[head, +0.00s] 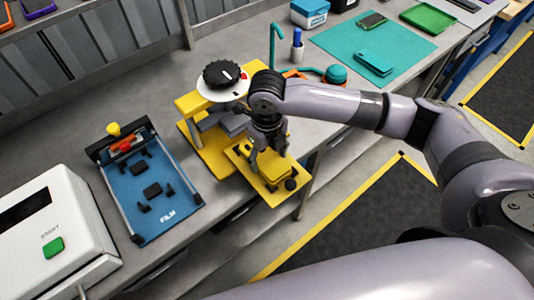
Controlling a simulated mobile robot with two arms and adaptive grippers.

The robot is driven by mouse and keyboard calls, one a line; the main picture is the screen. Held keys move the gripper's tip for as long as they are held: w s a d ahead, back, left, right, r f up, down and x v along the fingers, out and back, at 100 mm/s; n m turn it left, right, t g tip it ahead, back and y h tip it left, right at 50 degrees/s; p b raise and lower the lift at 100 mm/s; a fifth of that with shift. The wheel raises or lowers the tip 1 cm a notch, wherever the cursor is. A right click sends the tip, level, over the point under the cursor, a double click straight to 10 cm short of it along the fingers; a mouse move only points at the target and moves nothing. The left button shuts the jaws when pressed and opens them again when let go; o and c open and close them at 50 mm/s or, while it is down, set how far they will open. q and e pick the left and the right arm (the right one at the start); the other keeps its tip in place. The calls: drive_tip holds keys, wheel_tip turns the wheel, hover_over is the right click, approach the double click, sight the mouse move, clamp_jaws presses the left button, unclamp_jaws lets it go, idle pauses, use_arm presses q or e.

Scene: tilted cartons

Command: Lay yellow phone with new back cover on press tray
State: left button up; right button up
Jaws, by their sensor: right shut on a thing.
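The yellow press stands near the bench's front edge, with a black knob (222,74) on top and a yellow press tray (283,196) in front. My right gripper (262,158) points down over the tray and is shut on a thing. That thing is mostly hidden by the fingers and blends with the yellow tray; I take it for the yellow phone. I cannot tell whether it touches the tray. Its back cover cannot be made out. My left gripper is not in view.
A blue film fixture (150,215) and a white machine with a green START button (53,247) stand to the left. A teal mat (400,42) with phone-like items lies at the back right. A blue bottle (297,46) and teal hook stand behind the press.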

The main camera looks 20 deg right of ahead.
drive_tip(key=shift+f, duration=0.15)
idle(0.7)
drive_tip(key=o, duration=1.4)
wheel_tip(320, 180, up, 12)
drive_tip(key=shift+f, duration=0.1)
